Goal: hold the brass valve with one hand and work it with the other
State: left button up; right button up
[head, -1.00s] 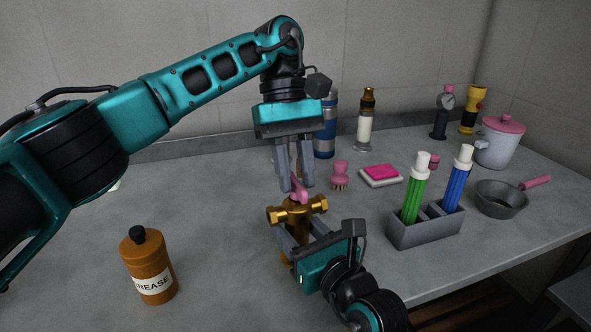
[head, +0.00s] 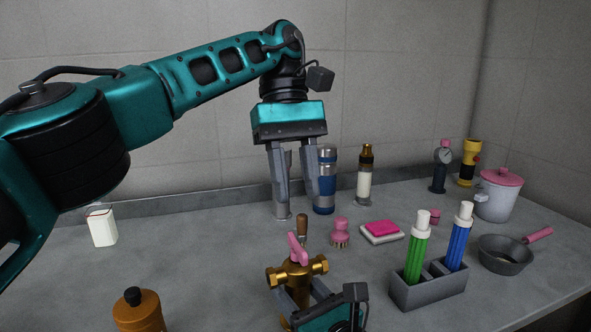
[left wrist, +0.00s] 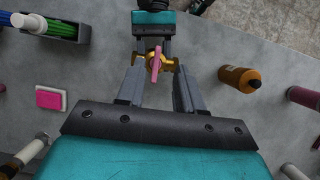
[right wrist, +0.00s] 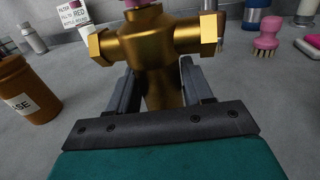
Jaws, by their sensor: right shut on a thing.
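The brass valve (head: 297,276) stands upright on the grey bench with its pink handle (head: 297,249) on top. The right gripper (head: 301,296) is shut on the valve body from the near side. In the right wrist view the brass body (right wrist: 160,92) sits between its fingers. My left gripper (head: 301,208) points down above the valve, open and empty, its fingertips apart from the handle. In the left wrist view the pink handle (left wrist: 155,64) shows beyond and between the open fingers.
An orange-brown grease bottle (head: 139,312) stands left of the valve. A wooden-handled tool (head: 302,226) and a pink brush (head: 340,234) are behind it. A grey rack (head: 428,290) with green and blue tubes and a pan (head: 505,254) are to the right. The bench left of the valve is mostly clear.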

pick_arm(q)
jog(key=shift+r, duration=0.75)
pick_arm(e)
jog(key=o, duration=1.3)
jog(key=shift+o, duration=0.2)
